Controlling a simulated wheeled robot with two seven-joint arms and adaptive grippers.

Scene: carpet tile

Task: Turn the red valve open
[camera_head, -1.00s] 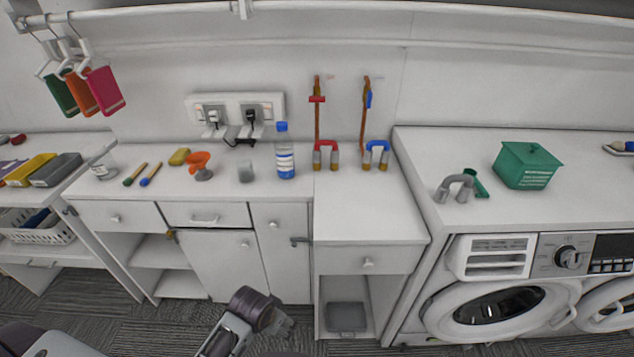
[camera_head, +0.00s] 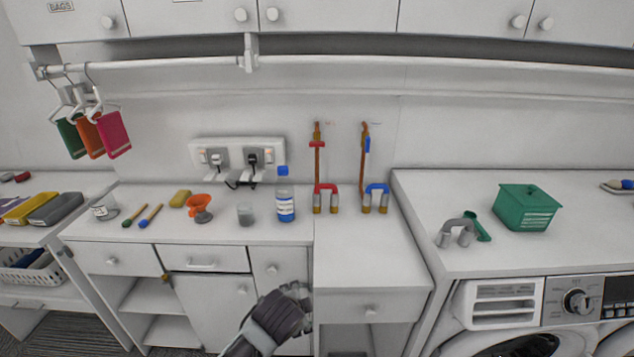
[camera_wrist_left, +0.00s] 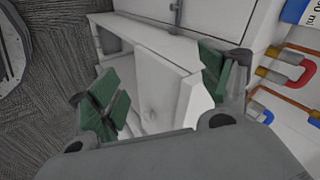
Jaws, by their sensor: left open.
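The red valve handle (camera_head: 317,144) sits crosswise on a copper pipe (camera_head: 317,165) on the back wall, above the counter. A red U-shaped connector (camera_head: 325,187) is below it and also shows at the right of the left wrist view (camera_wrist_left: 286,68). My left gripper (camera_head: 298,292) is low in front of the counter's drawers, well below and in front of the valve, touching nothing that I can see. In the left wrist view its green-padded fingers (camera_wrist_left: 160,92) are spread apart and empty. The valve handle is not visible there. My right gripper is not in view.
A second pipe has a blue handle (camera_head: 367,148) lying along it, with a blue connector (camera_head: 376,189) below. The counter in front of the connectors (camera_head: 368,250) is clear. A wall rail (camera_head: 350,62) runs above.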

